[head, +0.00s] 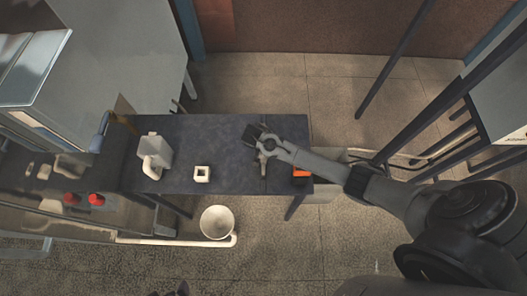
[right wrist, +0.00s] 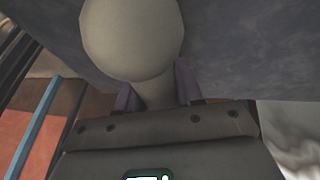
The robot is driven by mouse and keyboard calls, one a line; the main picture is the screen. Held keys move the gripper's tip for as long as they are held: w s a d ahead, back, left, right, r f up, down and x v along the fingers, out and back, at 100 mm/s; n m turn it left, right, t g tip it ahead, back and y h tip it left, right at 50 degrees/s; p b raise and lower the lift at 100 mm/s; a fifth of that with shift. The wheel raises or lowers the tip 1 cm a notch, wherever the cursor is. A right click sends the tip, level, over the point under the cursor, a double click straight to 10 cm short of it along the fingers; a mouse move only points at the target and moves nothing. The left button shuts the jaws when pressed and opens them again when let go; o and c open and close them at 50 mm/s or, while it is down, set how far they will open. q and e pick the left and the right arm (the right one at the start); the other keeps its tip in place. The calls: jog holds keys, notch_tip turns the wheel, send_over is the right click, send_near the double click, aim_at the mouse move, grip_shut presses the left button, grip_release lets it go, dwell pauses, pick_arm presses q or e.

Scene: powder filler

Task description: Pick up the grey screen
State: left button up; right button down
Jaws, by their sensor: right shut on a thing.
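My right gripper (head: 262,148) is over the right part of the dark table. In the right wrist view its two purple fingers (right wrist: 156,88) are shut on the narrow neck of a smooth, pale grey thing (right wrist: 133,38). The thing has a wide rounded end beyond the fingers, and I take it to be the grey screen. In the head view the hand partly hides it, so I cannot tell whether it still touches the table. Small dark tips (head: 183,288) at the bottom edge of the head view may be my left gripper; too little shows to tell its state.
The dark table (head: 225,135) carries a white-grey machine part (head: 154,155), a small cream square piece (head: 202,173) and an orange-black thing (head: 301,174). A white round bucket (head: 217,222) stands below the front edge. Red knobs (head: 96,199) sit at left. The table's middle is clear.

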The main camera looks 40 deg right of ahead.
jog(key=shift+r, duration=0.2)
dwell(0.3)
jog(key=shift+r, duration=0.5)
notch_tip(320, 180, up, 27)
jog(key=p, duration=0.2)
jog(key=shift+f+p, duration=0.15)
jog(key=shift+p, duration=0.15)
